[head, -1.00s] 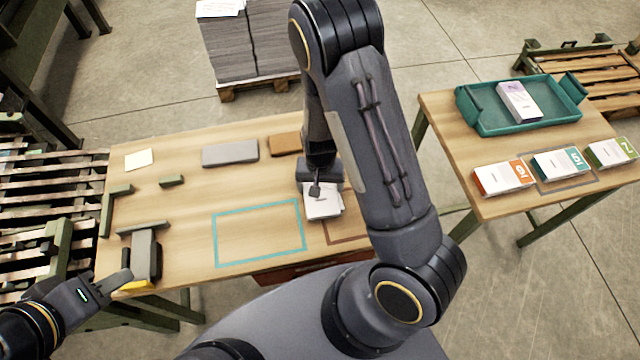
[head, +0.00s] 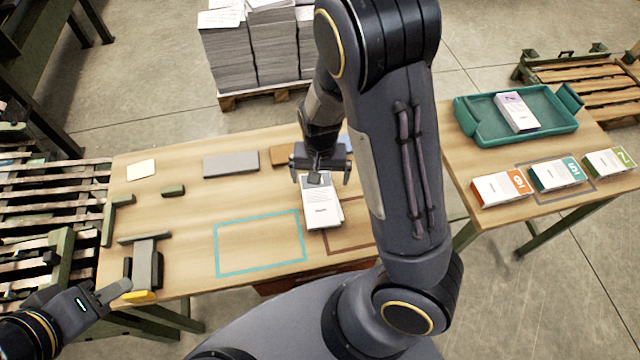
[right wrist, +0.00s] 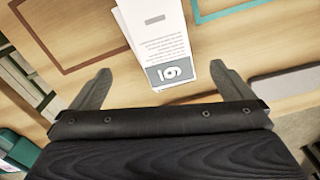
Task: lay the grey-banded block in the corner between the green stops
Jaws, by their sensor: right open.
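The grey-banded block (head: 321,208) is white and lies near the front middle of the work table, partly on the brown outline; its grey end band (right wrist: 170,73) shows in the right wrist view. Another white piece shows along its side, partly hidden under or behind it. My right gripper (head: 322,172) is open, over the far, banded end of the block, with a finger to each side. Dark green stops (head: 109,222) stand at the table's left side, with more green pieces (head: 145,238) nearer the front. My left gripper (head: 112,291) is at the front left corner; its finger opening is unclear.
A teal outline (head: 260,243) lies empty left of the block. A grey slab (head: 231,164), a brown slab and a small green piece (head: 173,190) lie farther back. A yellow piece (head: 140,296) is beside my left gripper. A side table holds a teal tray (head: 475,130) and several colour-banded blocks.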

